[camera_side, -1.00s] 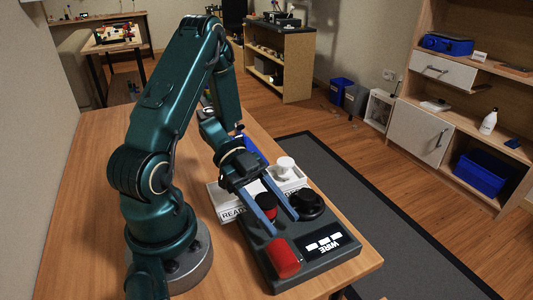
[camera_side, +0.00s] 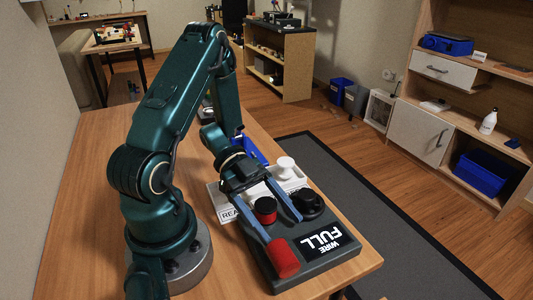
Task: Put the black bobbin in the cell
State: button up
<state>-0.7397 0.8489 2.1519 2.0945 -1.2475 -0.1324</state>
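A dark panel unit (camera_side: 262,262) lies on the table, with a display (camera_side: 322,241) reading "WIRE FULL". A black round piece (camera_side: 308,204), seemingly the black bobbin, sits at its right back. In the picture the red-topped piece shows between the fingers, and the black piece is beside the right finger. I see no grip on anything. I cannot tell which spot is the cell.
A white tray (camera_side: 301,184) behind the unit holds a white bobbin-like piece (camera_side: 285,167). A white lettered sign (camera_side: 229,213), partly hidden, is at its left, and a blue object (camera_side: 252,151) is behind my gripper. The wooden table (camera_side: 93,215) is clear at left.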

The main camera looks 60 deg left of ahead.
aim_at(261, 200)
jog(key=shift+o, duration=0.5)
jog(key=v, duration=0.5)
jog(key=shift+r, duration=0.1)
